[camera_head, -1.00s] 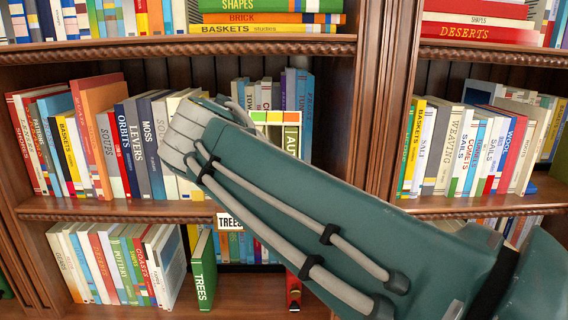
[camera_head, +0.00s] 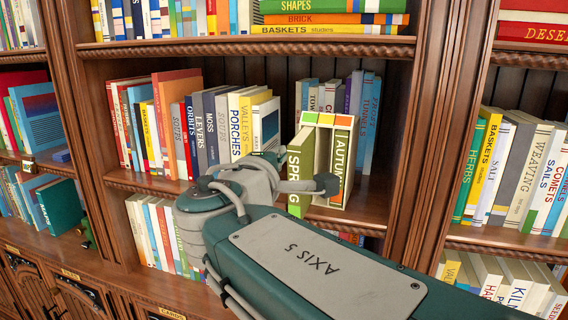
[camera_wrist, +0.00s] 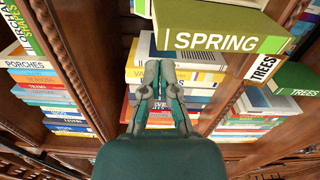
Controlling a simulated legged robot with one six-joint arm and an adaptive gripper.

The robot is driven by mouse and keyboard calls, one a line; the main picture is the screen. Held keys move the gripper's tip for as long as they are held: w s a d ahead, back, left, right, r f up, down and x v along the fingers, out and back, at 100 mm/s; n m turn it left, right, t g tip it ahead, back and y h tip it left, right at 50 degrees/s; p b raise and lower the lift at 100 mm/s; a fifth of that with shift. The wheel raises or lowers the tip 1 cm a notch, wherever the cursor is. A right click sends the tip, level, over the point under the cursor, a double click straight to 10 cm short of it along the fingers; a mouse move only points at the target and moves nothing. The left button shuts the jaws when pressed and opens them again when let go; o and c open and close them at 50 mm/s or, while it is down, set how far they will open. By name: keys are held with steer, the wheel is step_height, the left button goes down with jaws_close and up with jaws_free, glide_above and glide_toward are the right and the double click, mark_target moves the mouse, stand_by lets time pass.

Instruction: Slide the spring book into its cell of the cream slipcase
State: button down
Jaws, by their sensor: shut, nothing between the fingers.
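The green spring book (camera_head: 299,172) stands upright at the left side of the cream slipcase (camera_head: 326,119), its lettered spine sticking out well in front of the case. The green autumn book (camera_head: 341,165) stands in the right part of the case. In the wrist view the spring book (camera_wrist: 218,36) lies across the upper right, its spine above and right of my fingertips. My gripper (camera_wrist: 159,68) is shut and empty, apart from the spine in that picture. In the head view my arm hides most of the gripper and part of the book's lower end.
Upright books (camera_head: 213,125) fill the shelf left of the slipcase, and blue books (camera_head: 370,112) stand behind it on the right. A wooden upright (camera_head: 425,120) borders the bay. In the wrist view a TREES label (camera_wrist: 263,68) and green TREES book (camera_wrist: 295,80) are at right.

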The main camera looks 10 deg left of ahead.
mark_target(303, 131)
steer(key=w+d, duration=0.2)
steer(key=shift+d+r, duration=0.15)
steer(key=shift+d, duration=0.15)
steer(key=shift+a, duration=1.1)
steer(key=shift+w+d, duration=0.35)
steer(key=shift+d, duration=0.45)
steer(key=shift+w+a, duration=0.35)
steer(key=shift+a, duration=0.2)
steer(key=shift+w+d, duration=0.3)
steer(key=shift+d, duration=0.1)
steer(key=shift+w+a, duration=0.2)
steer(key=shift+w, duration=0.05)
steer(key=shift+w+d, duration=0.15)
steer(key=shift+w, duration=0.2)
steer(key=shift+w+d, duration=0.2)
steer(key=shift+w, duration=2.95)
